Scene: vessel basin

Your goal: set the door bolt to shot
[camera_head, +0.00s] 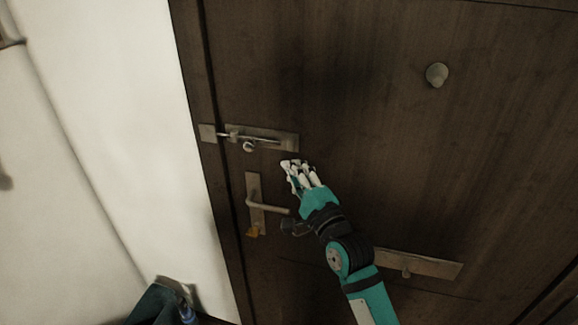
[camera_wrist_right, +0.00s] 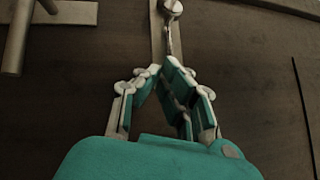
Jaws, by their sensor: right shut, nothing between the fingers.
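The door bolt is a metal plate (camera_head: 290,142) with a thin rod and a round knob (camera_head: 248,146), mounted on the dark door. Its rod reaches left to or near a small keeper plate (camera_head: 207,132) on the frame; I cannot tell whether the tip is inside. My right gripper (camera_head: 291,163) is shut and empty, just below the right end of the bolt plate and apart from the knob. In the right wrist view, the bolt knob (camera_wrist_right: 172,7) is at the top, beyond the shut fingertips (camera_wrist_right: 158,72).
A lever handle (camera_head: 268,208) sits below the bolt, left of my right wrist, with a small orange-brown piece (camera_head: 253,232) under it. A round knob (camera_head: 437,74) is at the upper right and a metal plate (camera_head: 425,264) at the lower right. A white wall (camera_head: 110,90) is left.

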